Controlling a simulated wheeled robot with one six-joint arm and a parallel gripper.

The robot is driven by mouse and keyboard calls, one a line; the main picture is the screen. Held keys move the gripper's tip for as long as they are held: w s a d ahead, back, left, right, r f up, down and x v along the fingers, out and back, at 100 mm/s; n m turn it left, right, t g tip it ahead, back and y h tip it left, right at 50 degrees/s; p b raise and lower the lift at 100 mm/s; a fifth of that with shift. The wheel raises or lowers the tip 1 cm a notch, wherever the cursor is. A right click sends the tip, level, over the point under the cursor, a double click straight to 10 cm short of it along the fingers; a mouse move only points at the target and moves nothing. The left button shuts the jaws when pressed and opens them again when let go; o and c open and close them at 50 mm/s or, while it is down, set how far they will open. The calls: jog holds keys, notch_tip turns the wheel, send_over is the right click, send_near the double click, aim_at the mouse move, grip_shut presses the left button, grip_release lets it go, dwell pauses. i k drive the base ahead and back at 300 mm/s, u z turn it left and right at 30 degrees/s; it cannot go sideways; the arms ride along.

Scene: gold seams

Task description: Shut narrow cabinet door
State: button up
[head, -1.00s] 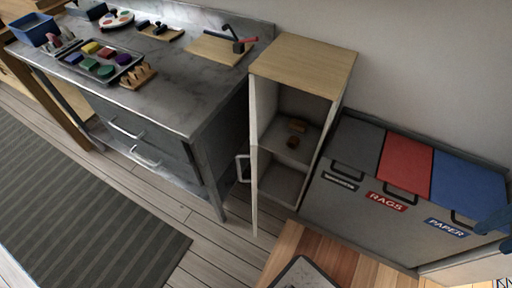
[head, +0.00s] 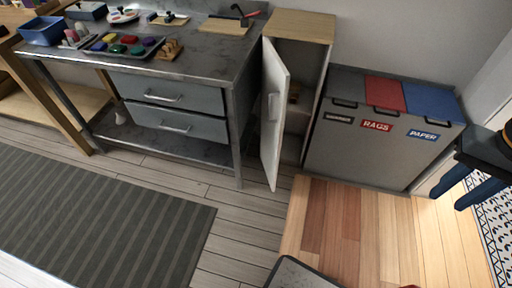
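The narrow cabinet (head: 303,25) stands between the steel workbench and the bin unit, with a light wooden top. Its white door (head: 275,135) is hinged on the left and stands partly open, swung out toward me. The door's outer face with its pale handle (head: 271,106) shows. To the right of the door I see into the cabinet, where a small brown item (head: 294,92) lies on a shelf. My gripper (head: 447,201), with blue fingers, is at the right edge, well away from the door. Its fingers are apart and nothing shows between them.
The workbench (head: 205,62) with two shut drawers is left of the cabinet. The bin unit (head: 345,150) with grey, red and blue lids is right of it. A striped rug (head: 90,225) lies left. The floor before the door is clear.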

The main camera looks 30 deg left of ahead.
aim_at(276, 77)
jog(key=u, duration=0.55)
jog(key=i, duration=0.55)
jog(key=u, duration=0.8)
jog(key=i, duration=0.35)
jog(key=u, duration=0.15)
jog(key=k, duration=0.4)
jog(key=i, duration=0.4)
jog(key=u, duration=0.05)
